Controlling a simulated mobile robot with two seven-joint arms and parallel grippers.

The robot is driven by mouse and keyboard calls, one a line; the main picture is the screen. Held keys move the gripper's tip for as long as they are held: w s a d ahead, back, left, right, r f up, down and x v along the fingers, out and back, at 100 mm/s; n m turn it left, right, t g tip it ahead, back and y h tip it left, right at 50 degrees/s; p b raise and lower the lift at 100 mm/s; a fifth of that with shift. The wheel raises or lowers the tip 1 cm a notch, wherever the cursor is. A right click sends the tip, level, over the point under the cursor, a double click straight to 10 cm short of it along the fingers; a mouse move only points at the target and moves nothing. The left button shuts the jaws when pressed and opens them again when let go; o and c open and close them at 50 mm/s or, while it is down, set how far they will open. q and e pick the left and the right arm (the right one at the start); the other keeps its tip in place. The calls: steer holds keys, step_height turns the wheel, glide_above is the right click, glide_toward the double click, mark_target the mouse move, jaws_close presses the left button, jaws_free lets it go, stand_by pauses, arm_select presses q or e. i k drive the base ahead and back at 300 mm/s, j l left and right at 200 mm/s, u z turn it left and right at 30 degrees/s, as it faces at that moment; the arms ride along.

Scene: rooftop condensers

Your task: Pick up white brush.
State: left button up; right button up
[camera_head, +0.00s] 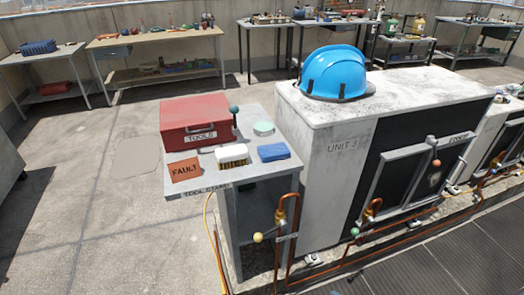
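Neither of my grippers shows in the head view.
The condenser marked UNIT 3 (345,148) stands right of the tool stand, with a blue hard hat (335,72) on top. A pale green round item (264,128) lies behind the cloth. Copper pipes (287,215) run in front. Open floor (90,210) lies left.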

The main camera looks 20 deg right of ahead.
mark_target(238, 153)
steer(key=i+j+z, duration=0.15)
steer(key=j+z, duration=0.15)
steer(key=z, duration=0.2)
steer(key=i+j+z, duration=0.1)
steer(key=j+z, duration=0.2)
steer(key=z, duration=0.2)
steer(key=j+z, duration=0.7)
steer(key=i+j, duration=0.05)
steer(key=j, duration=0.05)
